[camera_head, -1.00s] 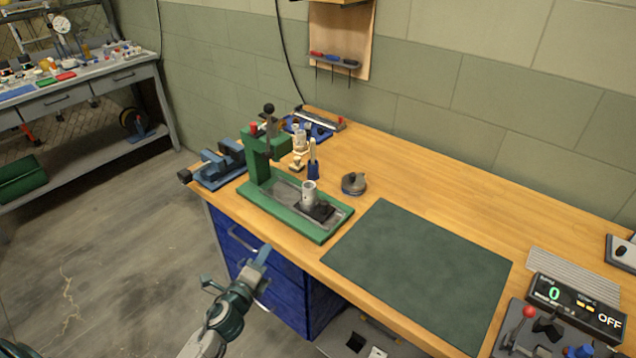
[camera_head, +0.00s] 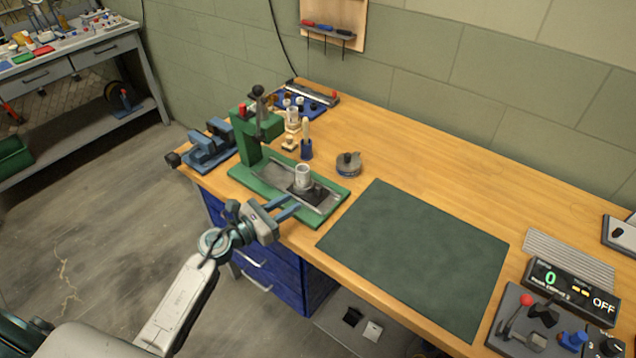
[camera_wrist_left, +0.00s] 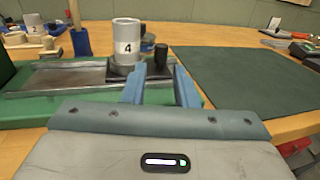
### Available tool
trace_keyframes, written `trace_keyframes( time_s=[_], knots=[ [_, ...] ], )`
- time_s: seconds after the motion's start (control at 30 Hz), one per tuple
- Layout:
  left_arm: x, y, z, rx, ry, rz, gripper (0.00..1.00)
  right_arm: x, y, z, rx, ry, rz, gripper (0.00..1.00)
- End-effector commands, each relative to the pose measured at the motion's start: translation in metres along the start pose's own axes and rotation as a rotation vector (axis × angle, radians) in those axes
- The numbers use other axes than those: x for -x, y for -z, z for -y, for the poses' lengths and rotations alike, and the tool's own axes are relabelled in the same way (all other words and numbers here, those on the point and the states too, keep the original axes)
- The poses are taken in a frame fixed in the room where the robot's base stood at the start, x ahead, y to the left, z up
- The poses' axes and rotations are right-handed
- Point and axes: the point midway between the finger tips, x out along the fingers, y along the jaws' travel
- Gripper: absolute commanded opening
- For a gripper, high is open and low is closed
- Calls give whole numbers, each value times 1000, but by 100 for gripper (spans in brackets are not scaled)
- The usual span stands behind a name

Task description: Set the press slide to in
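The green press (camera_head: 243,140) stands at the table's left end, with a dark lever on top. Its slide is a black plate (camera_head: 316,196) on a grey track, at the track's outer end away from the press column. A grey-white cup (camera_head: 302,176) stands upright on it; the left wrist view shows the cup (camera_wrist_left: 126,38) marked 4. A black knob (camera_wrist_left: 161,58) stands on the slide beside the cup. My left gripper (camera_head: 296,205) is open at the press's front edge; its blue fingers (camera_wrist_left: 160,82) point at the knob, seemingly just short of it. My right gripper is out of view.
A blue vise (camera_head: 210,148) is left of the press. A round grey object (camera_head: 348,164) and a blue holder (camera_head: 306,150) stand behind the slide. A green mat (camera_head: 420,255) lies clear to the right, with a control box (camera_head: 572,290) beyond it.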

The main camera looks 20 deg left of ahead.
Motion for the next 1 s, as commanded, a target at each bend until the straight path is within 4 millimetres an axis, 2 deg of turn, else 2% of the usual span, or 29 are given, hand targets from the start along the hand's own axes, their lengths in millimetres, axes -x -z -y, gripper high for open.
trace_keyframes(
  time_s=[0.17, 0.5, 0.7, 1.0],
  knots=[
    [-28, -6, 1, 7, 0, 5, 26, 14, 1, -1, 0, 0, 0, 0],
    [-88, -4, 0, 8, -2, 5, 26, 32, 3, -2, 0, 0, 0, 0],
    [-102, -2, 0, 7, -2, 3, 26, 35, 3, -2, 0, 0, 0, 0],
    [-104, -1, 0, 6, -2, 3, 24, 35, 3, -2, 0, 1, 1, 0]
  ],
)
